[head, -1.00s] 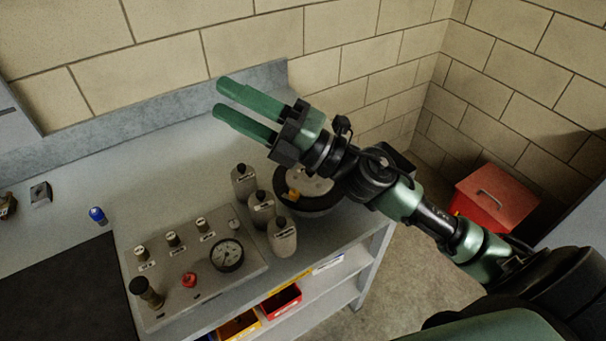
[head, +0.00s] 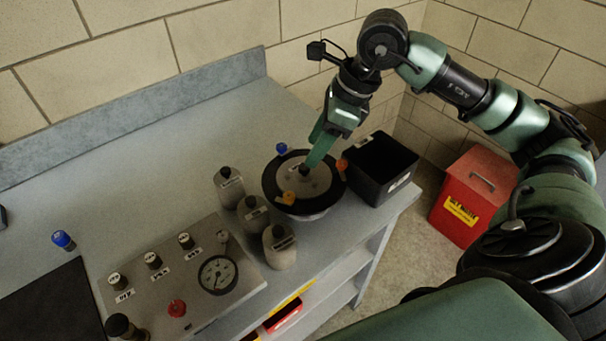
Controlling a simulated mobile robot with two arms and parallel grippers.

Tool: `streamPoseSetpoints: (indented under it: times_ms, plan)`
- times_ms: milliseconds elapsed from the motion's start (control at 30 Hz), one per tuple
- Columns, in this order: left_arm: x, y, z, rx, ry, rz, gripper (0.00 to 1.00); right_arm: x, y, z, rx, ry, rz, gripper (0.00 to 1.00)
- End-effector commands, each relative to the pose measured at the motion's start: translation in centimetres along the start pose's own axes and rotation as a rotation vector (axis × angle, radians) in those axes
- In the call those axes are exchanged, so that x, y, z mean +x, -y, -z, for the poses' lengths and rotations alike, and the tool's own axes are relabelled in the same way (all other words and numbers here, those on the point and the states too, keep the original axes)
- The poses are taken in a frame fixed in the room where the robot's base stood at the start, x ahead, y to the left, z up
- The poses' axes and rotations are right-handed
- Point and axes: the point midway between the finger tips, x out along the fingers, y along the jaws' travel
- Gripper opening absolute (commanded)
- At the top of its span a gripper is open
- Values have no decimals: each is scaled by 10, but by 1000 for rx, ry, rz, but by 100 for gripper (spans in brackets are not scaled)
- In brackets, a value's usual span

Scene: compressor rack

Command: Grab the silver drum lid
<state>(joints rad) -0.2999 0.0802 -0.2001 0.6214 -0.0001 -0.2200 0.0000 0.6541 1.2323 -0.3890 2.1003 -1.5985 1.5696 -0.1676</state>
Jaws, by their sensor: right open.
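The silver drum lid (head: 317,183) is a round grey disc with a dark knob (head: 304,171) at its centre. I cannot tell whether the tips touch the knob. The fingers hide part of the lid's far side. My left gripper is not in view.
A gauge panel (head: 180,272) lies front left. A red bin (head: 473,200) stands on the floor. The back-left bench is clear.

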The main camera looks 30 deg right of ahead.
Motion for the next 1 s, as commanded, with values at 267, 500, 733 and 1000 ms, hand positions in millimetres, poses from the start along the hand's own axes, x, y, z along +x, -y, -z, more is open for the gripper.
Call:
streamPoseSetpoints:
  times_ms: [267,500,733,1000]
  plan:
    - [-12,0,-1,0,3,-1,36,39,-4,4,1,1,-7,47]
    - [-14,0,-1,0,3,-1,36,56,-3,4,0,3,-3,47]
    - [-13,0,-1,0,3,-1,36,56,-3,4,0,3,-2,28]
    - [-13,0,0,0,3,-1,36,55,-3,4,0,3,-2,0]
